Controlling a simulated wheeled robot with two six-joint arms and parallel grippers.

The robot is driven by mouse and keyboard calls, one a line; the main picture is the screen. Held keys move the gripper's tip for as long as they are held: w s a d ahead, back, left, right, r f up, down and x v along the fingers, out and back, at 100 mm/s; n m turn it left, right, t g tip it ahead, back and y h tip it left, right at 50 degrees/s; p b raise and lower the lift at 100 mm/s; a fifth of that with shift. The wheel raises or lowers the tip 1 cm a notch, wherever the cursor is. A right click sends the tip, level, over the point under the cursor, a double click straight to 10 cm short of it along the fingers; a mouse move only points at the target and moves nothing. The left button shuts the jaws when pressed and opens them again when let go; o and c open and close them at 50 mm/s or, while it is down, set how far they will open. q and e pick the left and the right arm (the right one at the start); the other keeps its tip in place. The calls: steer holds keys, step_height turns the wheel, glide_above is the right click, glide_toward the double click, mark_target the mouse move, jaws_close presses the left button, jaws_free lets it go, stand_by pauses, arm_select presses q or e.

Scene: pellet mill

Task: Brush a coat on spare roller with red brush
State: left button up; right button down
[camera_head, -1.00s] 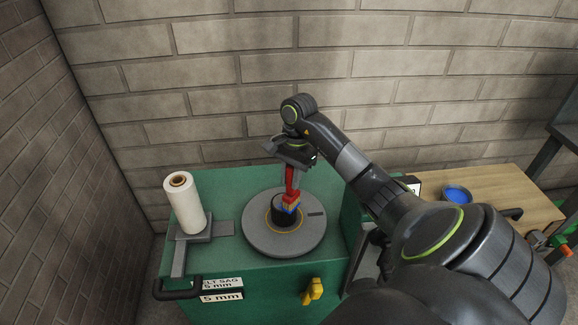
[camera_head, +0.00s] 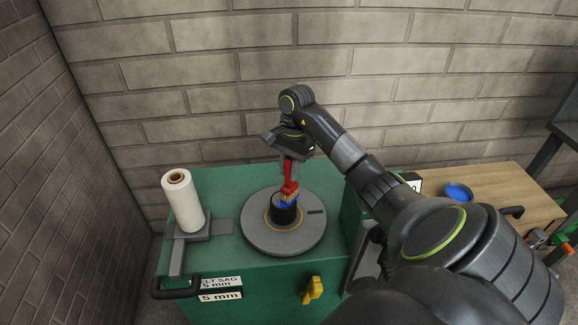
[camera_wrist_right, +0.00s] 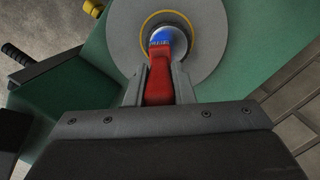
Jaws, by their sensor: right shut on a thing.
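The red brush (camera_head: 290,178) is held upright in my right gripper (camera_head: 287,160), bristles down. Blue shows at its bristle end. The spare roller, a short dark cylinder (camera_head: 284,214), stands on a grey round turntable (camera_head: 262,236) inside a yellow ring. The bristles are at the top of the roller and look in contact with it; blue shows on its upper part. In the right wrist view the red brush handle (camera_wrist_right: 160,80) sits between the two fingers (camera_wrist_right: 159,88), its blue end over the roller. My left gripper is not in view.
A white roll (camera_head: 184,203) stands on a grey bracket at the left of the green cabinet (camera_head: 200,262). A blue dish (camera_head: 457,192) sits on the wooden table (camera_head: 500,185) at right. A yellow knob (camera_head: 312,290) is on the cabinet front. A brick wall stands behind.

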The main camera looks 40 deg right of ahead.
steer(key=shift+a, duration=0.1)
steer(key=shift+w+a+r+p, duration=0.1)
steer(key=shift+w+a+p, duration=0.4)
steer(key=shift+a, duration=0.25)
steer(key=shift+w+a, duration=0.6)
steer(key=shift+a, duration=0.2)
steer(key=shift+w+d+b, duration=0.6)
steer(key=shift+w+d, duration=0.05)
steer(key=shift+w, duration=0.15)
steer(key=shift+d, duration=0.1)
